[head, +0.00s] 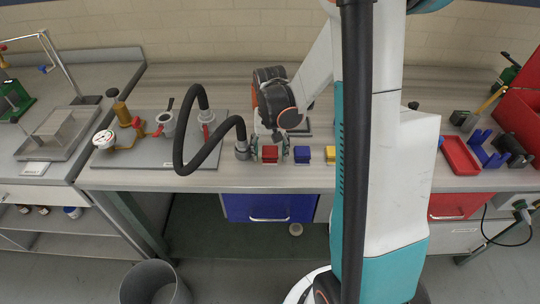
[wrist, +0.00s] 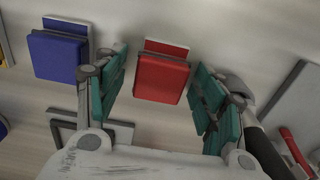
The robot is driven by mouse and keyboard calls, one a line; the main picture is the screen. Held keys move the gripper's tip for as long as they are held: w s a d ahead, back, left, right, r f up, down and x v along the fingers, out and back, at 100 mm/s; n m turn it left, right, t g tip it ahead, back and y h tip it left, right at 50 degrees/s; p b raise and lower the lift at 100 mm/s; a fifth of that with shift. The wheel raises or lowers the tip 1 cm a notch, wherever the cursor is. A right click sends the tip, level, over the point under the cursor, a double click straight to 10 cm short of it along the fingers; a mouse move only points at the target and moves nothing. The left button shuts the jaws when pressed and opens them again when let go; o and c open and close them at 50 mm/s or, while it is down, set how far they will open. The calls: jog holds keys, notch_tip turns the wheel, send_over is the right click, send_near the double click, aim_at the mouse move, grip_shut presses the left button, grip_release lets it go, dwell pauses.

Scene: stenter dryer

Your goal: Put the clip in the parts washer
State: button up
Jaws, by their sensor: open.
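A red clip (wrist: 162,77), block-shaped with a pale back plate, stands near the front of the bench; it also shows in the head view (head: 269,154). My gripper (wrist: 160,84) is open, its teal finger pads on either side of the red clip, with visible gaps. In the head view my gripper (head: 269,147) is low over the bench at this clip. A similar blue clip (wrist: 58,57) and yellow clip (head: 330,155) stand to its right in the head view. A shallow metal basin (head: 38,152) on the left bench looks like the parts washer.
A black hose (head: 179,145) arches just left of my gripper, its end fitting (head: 242,150) close beside it. A gauge (head: 103,140) and valves stand farther left. A red tray (head: 460,156) is at the right. A bent metal pipe (head: 65,68) rises behind the basin.

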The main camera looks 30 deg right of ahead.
jog(key=c, duration=1.4)
jog(key=shift+r, duration=0.2)
